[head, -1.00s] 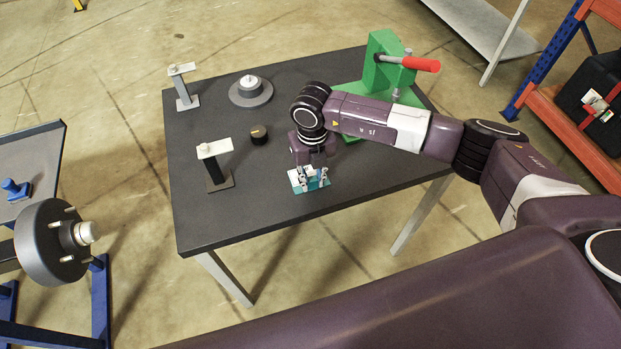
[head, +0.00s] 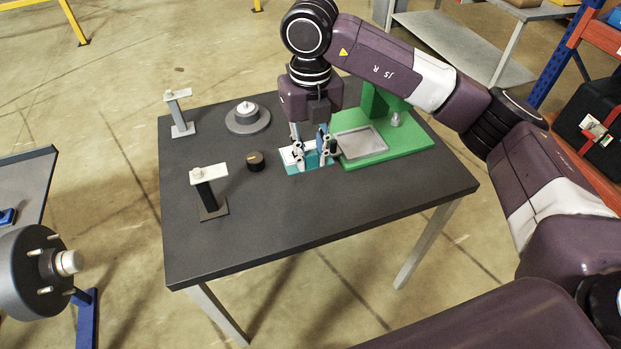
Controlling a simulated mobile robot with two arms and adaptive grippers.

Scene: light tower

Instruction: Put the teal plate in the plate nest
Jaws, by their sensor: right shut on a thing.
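The teal plate (head: 296,171) shows low over the dark table, with white parts on or beside it; the fingers cover part of it. My right gripper (head: 314,158) points down and is shut on the teal plate. A grey square recess (head: 364,143) on the green fixture base looks like the plate nest; it is empty where it shows. The plate is just left of the green base, and I cannot tell if it touches the table. My left gripper is not in view.
On the table (head: 250,220) are a black knob (head: 256,161), a grey round base (head: 247,118) and two posts with white tops (head: 209,176) (head: 178,94). The green upright (head: 378,99) stands behind the recess, partly behind my right arm. The table's front is clear.

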